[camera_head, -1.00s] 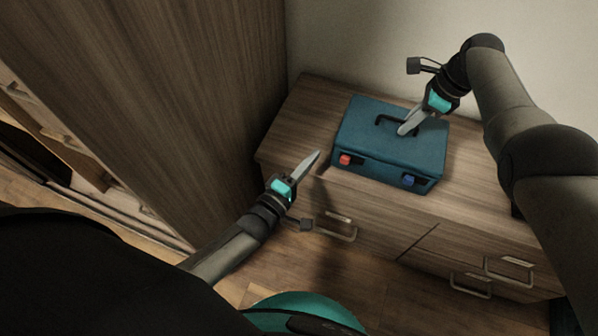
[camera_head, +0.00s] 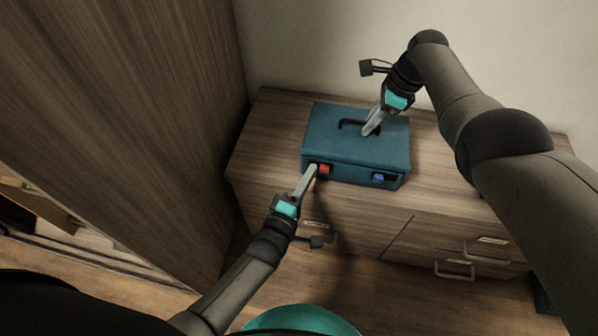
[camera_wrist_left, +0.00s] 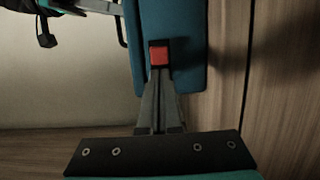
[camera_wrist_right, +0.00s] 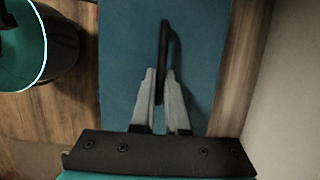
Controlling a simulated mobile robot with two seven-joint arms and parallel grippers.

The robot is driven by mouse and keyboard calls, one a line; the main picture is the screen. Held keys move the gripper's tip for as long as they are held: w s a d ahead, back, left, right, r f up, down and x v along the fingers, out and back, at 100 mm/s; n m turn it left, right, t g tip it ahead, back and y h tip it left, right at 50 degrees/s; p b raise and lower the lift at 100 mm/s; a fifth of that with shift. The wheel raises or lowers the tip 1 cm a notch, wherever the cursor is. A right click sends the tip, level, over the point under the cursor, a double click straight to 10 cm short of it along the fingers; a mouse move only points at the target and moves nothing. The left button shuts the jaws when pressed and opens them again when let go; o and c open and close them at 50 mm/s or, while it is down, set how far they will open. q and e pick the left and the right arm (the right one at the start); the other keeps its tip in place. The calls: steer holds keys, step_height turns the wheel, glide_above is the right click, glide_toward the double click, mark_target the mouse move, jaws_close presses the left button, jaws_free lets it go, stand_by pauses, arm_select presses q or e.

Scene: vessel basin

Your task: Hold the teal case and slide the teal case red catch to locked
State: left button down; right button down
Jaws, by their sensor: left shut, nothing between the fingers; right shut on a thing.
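The teal case (camera_head: 345,151) stands upright on the wooden cabinet top. Its red catch (camera_head: 325,169) sits at the left of the front face and also shows in the left wrist view (camera_wrist_left: 160,57). My left gripper (camera_head: 313,169) is shut and empty, its tips at the left side of the red catch, touching or nearly so. The tips hide part of the catch's slot. My right gripper (camera_head: 367,133) is shut on the case's black handle (camera_head: 349,123). The right wrist view shows the handle (camera_wrist_right: 164,42) between the fingers.
A blue catch (camera_head: 378,178) sits on the right of the case's front. The cabinet top (camera_head: 265,135) is clear to the left of the case. A tall wooden panel (camera_head: 130,100) rises at the left, and a wall (camera_head: 310,50) stands behind.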

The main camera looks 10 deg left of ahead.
mark_target(303, 162)
arm_select(q)
steer(key=shift+d, duration=0.3)
steer(key=shift+a, duration=0.55)
steer(key=a, duration=0.2)
steer(key=shift+a, duration=0.35)
steer(key=v, duration=1)
steer(key=shift+a, duration=0.15)
steer(key=shift+w, duration=0.1)
arm_select(e)
steer(key=c, duration=0.8)
jaws_free()
steer(key=shift+c, duration=0.2)
